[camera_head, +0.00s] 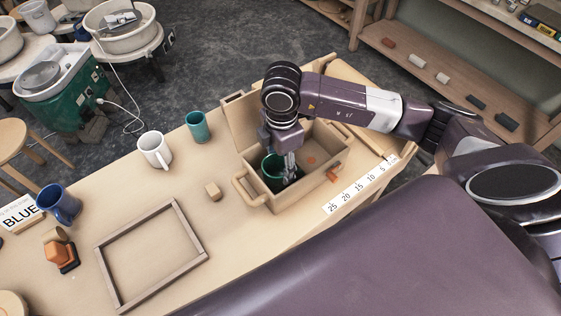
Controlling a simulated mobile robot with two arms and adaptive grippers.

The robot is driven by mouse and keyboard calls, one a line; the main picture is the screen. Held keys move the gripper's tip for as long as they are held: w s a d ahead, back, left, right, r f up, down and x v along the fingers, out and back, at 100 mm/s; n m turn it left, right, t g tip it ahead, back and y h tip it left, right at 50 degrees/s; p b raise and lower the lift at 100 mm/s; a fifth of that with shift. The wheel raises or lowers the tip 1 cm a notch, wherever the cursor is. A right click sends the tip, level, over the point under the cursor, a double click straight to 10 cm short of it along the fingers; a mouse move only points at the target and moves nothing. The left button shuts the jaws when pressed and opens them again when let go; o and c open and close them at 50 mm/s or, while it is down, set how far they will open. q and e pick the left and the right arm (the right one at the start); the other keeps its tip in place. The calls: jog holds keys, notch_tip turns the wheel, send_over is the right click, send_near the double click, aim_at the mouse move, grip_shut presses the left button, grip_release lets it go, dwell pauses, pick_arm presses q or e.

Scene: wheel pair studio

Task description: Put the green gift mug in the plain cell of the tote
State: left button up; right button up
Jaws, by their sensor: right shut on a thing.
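The tan two-cell tote (276,205) stands on the table with its lid flap up at the back. The green mug (270,165) is down inside the tote's left cell. The other cell, on the right, has an orange mark on its floor. My right gripper (290,177) reaches down into the tote and is shut on the mug's right side. The tote's front wall hides the mug's lower part, so I cannot tell whether it touches the cell floor. My left gripper is not in view.
A teal cup (197,127), a white mug (155,150) and a blue mug (60,204) stand to the left. A ruler strip (361,186) lies right of the tote.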

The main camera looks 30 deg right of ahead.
jog(key=o, duration=1.1)
jog(key=shift+r, duration=0.1)
jog(key=r+b, duration=0.2)
jog(key=r, duration=1)
jog(key=shift+s, duration=0.2)
